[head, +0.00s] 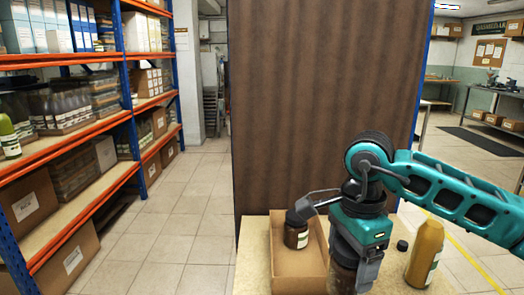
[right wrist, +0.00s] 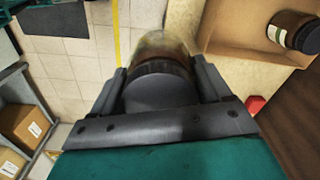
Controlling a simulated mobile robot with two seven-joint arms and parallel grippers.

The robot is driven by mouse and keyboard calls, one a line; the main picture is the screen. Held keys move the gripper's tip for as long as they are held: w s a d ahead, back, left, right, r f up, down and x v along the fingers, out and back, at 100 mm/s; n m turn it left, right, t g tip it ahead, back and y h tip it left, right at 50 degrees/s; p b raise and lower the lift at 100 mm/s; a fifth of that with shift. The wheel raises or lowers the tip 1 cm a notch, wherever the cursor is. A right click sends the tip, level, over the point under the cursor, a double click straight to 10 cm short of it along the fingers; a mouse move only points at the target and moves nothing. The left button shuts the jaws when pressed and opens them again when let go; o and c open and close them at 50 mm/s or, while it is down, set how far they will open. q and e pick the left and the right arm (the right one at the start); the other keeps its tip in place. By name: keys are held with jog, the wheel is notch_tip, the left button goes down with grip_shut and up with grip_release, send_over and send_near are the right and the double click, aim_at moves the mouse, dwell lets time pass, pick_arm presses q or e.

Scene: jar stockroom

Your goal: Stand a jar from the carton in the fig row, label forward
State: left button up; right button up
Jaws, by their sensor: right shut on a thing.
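My right gripper (head: 358,268) is shut on a dark glass jar (head: 341,278) just right of the carton. In the right wrist view the held jar's dark lid (right wrist: 160,92) sits between both fingers of the gripper (right wrist: 162,88). The jar's label is hidden in both views. The open cardboard carton (head: 285,279) stands on a pale worktop. Another brown jar (head: 297,232) with a dark lid and pale label is in it; it also shows in the right wrist view (right wrist: 290,30). I cannot pick out a fig row. My left gripper is not in view.
A mustard-yellow bottle (head: 425,255) and a small black cap (head: 402,245) stand right of the gripper. A tall brown panel (head: 325,110) rises behind the worktop. Orange-and-blue shelving (head: 85,130) with jars and boxes is at the left, beside a clear tiled aisle.

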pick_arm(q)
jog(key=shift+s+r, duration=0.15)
pick_arm(e)
jog(key=s+d+f+n, duration=0.4)
jog(key=f+n, duration=0.1)
jog(key=n, duration=0.9)
jog(key=shift+d+f, duration=0.15)
